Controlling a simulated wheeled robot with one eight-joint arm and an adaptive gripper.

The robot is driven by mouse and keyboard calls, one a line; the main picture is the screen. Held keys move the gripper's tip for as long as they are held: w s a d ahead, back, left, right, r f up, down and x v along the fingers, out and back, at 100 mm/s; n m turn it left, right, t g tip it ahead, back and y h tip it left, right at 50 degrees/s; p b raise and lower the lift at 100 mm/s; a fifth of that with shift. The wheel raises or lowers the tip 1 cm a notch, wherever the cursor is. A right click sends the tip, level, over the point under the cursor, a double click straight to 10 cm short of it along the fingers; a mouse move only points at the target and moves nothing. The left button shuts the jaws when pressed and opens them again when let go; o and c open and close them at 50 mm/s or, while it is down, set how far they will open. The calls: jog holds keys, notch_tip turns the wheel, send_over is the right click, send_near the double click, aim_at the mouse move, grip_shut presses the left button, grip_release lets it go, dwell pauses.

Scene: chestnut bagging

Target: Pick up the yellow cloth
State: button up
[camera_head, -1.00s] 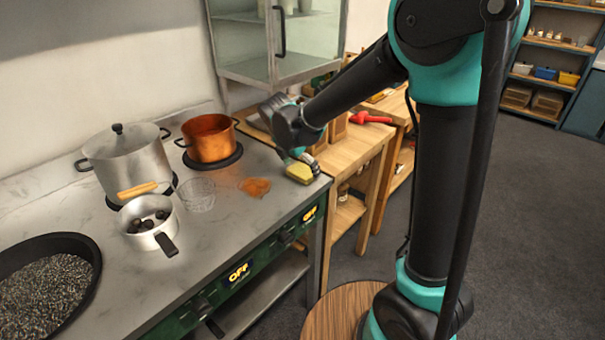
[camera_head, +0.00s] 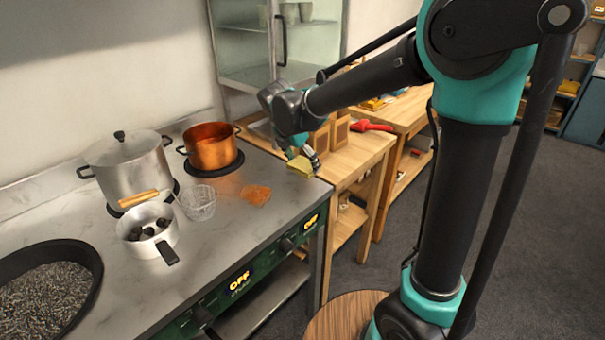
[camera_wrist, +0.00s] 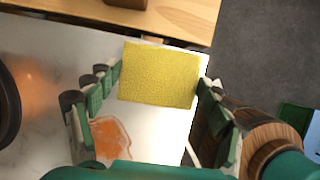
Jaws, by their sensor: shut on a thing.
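The yellow cloth (camera_wrist: 158,75) is a flat rectangle between the two green-padded fingers of my gripper (camera_wrist: 160,92) in the wrist view. The fingers are shut on its left and right edges. In the head view the cloth (camera_head: 301,165) shows near the right end of the steel counter, under my gripper (camera_head: 304,158). I cannot tell for certain whether it touches the counter or is a little above it.
An orange stain (camera_head: 256,194) lies on the counter (camera_head: 232,221). A wire basket (camera_head: 198,204), a small pot of dark chestnuts (camera_head: 147,231), a copper pot (camera_head: 211,147) and a large lidded pot (camera_head: 129,167) stand to the left. A wooden table (camera_head: 352,157) adjoins the right end.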

aim_at(303, 165)
notch_tip(303, 165, up, 15)
jog(key=shift+f, duration=0.2)
